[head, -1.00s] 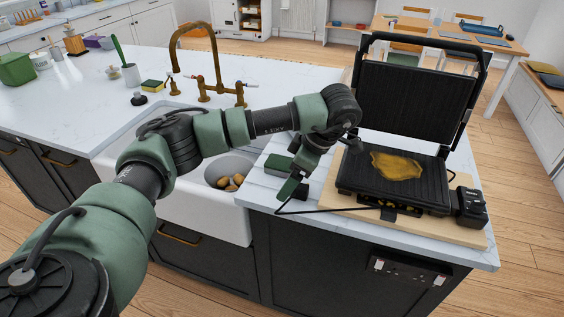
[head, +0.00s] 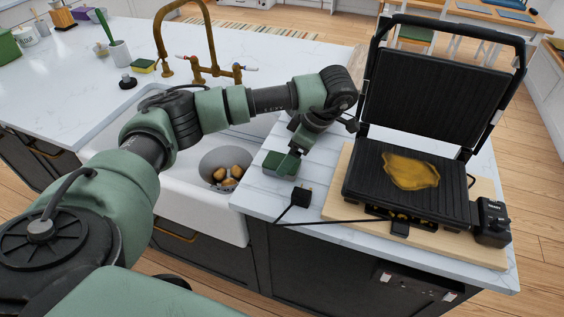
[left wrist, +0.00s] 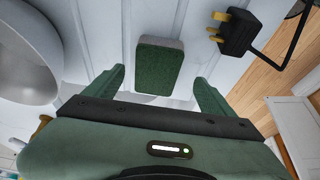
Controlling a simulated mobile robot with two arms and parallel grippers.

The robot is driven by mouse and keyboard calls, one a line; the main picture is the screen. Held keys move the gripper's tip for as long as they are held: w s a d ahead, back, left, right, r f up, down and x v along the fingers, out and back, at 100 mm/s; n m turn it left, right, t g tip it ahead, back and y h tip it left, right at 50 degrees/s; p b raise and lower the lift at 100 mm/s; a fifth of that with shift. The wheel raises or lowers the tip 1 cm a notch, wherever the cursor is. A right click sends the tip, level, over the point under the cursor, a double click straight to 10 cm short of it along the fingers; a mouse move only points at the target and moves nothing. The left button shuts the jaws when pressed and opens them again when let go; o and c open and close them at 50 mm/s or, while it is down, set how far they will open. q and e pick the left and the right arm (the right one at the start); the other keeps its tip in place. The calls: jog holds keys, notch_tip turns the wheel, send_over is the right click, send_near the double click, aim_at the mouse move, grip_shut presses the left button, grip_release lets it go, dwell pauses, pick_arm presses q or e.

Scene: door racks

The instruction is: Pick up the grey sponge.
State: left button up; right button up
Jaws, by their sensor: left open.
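The grey sponge (head: 279,165) lies on the white worktop between the sink and the grill, with a dark green scouring face on top. In the left wrist view the sponge (left wrist: 158,68) shows its green face and a grey edge, lying ahead of and between my open fingers. My left gripper (head: 292,156) is at the sponge in the head view, pointing down. In the left wrist view the left gripper (left wrist: 158,76) has clear space on both sides of the sponge; I cannot tell its exact height. My right gripper is not in view.
An open contact grill (head: 410,185) with a yellow-brown stain stands on a wooden board (head: 345,205) to the right. A black plug (head: 300,196) and cable lie near the sponge. The sink (head: 190,190) with brown items is left. A yellow-green sponge (head: 143,66) lies further back.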

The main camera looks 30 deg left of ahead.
pick_arm(q)
jog(key=p+x, duration=0.1)
jog(key=x, duration=0.3)
jog(key=shift+w+a+p, duration=0.2)
jog(key=shift+a+p, duration=0.05)
jog(key=shift+p, duration=0.1)
jog(key=shift+a+f, duration=0.1)
jog(key=shift+f, duration=0.2)
jog(key=shift+c, duration=0.4)
jog(key=c, duration=1.3)
jog(key=shift+c, duration=0.2)
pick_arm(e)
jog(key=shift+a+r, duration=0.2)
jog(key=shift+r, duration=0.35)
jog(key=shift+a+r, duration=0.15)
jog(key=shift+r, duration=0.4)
